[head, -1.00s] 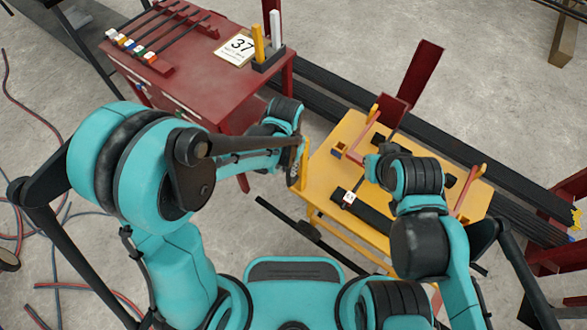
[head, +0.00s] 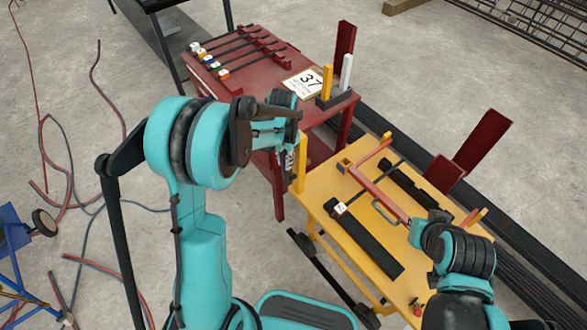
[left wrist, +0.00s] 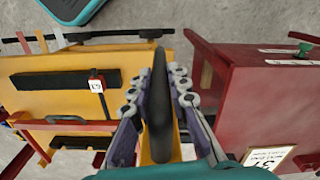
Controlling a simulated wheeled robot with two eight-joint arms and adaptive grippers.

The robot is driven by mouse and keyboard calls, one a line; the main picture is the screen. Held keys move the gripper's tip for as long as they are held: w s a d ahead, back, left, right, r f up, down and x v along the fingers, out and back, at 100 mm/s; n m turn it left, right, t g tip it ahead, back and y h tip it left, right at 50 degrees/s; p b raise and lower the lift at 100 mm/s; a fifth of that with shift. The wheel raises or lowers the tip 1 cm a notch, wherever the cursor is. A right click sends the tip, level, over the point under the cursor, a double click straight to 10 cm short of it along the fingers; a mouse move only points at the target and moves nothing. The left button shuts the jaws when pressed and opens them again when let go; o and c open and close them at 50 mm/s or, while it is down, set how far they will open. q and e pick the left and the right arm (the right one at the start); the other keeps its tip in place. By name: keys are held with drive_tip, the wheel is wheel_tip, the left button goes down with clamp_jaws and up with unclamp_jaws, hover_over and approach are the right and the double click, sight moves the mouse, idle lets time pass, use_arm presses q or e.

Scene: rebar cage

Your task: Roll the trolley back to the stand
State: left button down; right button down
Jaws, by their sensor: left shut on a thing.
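The yellow trolley (head: 322,182) stands in the middle of the head view, right of the red stand (head: 252,85), which bears a card with 37. In the left wrist view the trolley (left wrist: 50,65) is on the left and the stand (left wrist: 250,100) on the right, close together. In the head view, my arm partly hides this grip. My right gripper (head: 418,230) is over the trolley's right part; its fingers do not show clearly.
Hoses (head: 75,205) and a blue wheeled frame (head: 15,240) are on the left floor.

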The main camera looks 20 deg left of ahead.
use_arm(q)
drive_tip(key=shift+w+a, duration=0.15)
drive_tip(key=shift+a, duration=0.1)
drive_tip(key=c, duration=1.4)
unclamp_jaws()
drive_tip(key=shift+w+a, duration=0.15)
drive_tip(key=shift+c, duration=0.2)
wheel_tip(320, 180, up, 12)
